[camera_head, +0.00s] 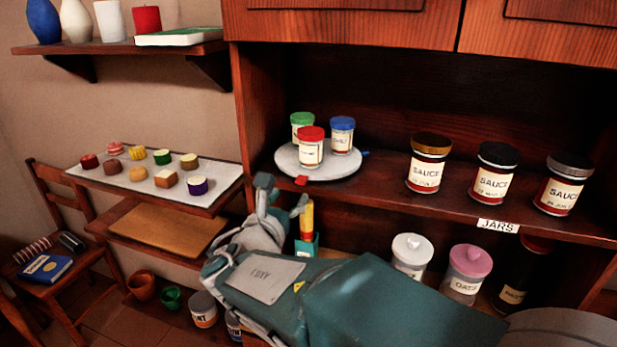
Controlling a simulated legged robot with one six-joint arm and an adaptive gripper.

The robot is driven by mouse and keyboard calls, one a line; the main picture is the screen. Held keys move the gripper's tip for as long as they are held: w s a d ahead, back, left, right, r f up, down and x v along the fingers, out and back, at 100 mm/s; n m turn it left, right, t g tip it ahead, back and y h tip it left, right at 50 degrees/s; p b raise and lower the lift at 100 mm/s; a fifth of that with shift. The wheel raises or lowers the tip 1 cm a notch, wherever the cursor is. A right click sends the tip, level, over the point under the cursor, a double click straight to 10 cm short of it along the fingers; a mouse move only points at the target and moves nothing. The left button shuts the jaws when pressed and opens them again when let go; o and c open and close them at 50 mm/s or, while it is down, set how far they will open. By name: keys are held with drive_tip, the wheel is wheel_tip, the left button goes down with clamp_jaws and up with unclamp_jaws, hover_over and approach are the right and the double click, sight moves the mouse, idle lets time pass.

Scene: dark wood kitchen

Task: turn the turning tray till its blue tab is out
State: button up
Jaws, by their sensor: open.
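The turning tray (335,171) is a round white disc on the wooden shelf. It carries a green-lidded jar (302,124), a red-lidded jar (311,147) and a blue-lidded jar (342,135). A red tab (301,181) sticks out at the tray's front edge. The blue tab (365,153) shows at the tray's right edge, toward the back. My gripper (283,194) is open and empty, with its fingers pointing up, below and in front of the tray's left front edge. It looks apart from the tray, but the depth gap is hard to judge.
Several sauce jars (428,162) stand to the right on the same shelf, above a JARS label (498,226). White (411,255) and pink-lidded (467,274) canisters stand below. A white board (150,181) with small cakes lies left. The shelf between tray and sauce jars is clear.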

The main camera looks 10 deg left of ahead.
sight(299, 183)
drive_tip(key=w, duration=0.6)
drive_tip(key=shift+w+d, duration=0.25)
clamp_jaws()
